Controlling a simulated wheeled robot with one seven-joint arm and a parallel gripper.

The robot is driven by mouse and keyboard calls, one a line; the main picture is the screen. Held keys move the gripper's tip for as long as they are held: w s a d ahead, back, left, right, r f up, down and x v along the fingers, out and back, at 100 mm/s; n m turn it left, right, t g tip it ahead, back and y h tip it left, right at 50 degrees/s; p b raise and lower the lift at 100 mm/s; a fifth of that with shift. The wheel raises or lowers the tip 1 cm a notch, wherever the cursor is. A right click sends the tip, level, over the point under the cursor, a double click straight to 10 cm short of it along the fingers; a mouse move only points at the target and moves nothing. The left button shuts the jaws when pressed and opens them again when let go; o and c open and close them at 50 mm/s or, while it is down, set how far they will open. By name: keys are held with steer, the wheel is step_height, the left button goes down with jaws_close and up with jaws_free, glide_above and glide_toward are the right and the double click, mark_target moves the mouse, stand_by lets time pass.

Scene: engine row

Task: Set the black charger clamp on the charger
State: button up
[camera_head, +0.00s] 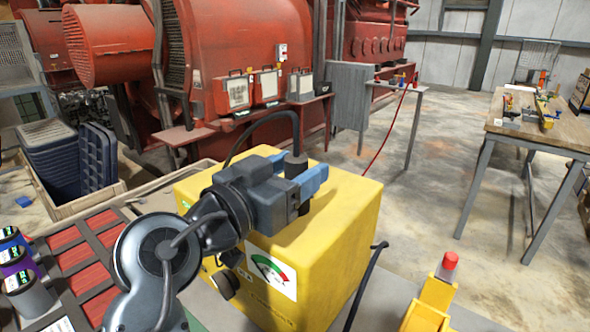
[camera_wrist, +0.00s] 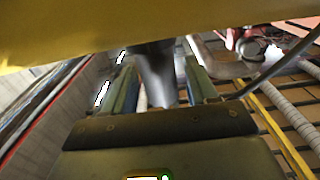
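The yellow charger (camera_head: 345,235) is a large box with a dial on its front, in the middle of the head view. Its yellow surface fills the top of the wrist view (camera_wrist: 60,30). My gripper (camera_head: 298,176) is over the charger's top, its blue fingers on either side of the black charger clamp (camera_head: 296,158). A black cable arcs up from the clamp and back behind my arm. In the wrist view the dark clamp (camera_wrist: 157,76) shows between my fingers (camera_wrist: 162,82). Its lower end is hidden in the head view, so I cannot tell whether it touches the charger.
A crate of dark blue bins (camera_head: 65,165) is at the left, with red trays (camera_head: 75,255) and small canisters (camera_head: 28,295) nearer. A yellow stand with a red cap (camera_head: 437,292) is at lower right. A workbench (camera_head: 540,125) stands beyond open floor.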

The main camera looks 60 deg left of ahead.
steer(key=shift+o, duration=0.4)
steer(key=shift+s+r, duration=0.1)
steer(key=shift+r, duration=0.05)
steer(key=b+v, duration=0.2)
steer(key=v, duration=0.9)
steer(key=shift+s, duration=0.35)
steer(key=shift+d, duration=0.15)
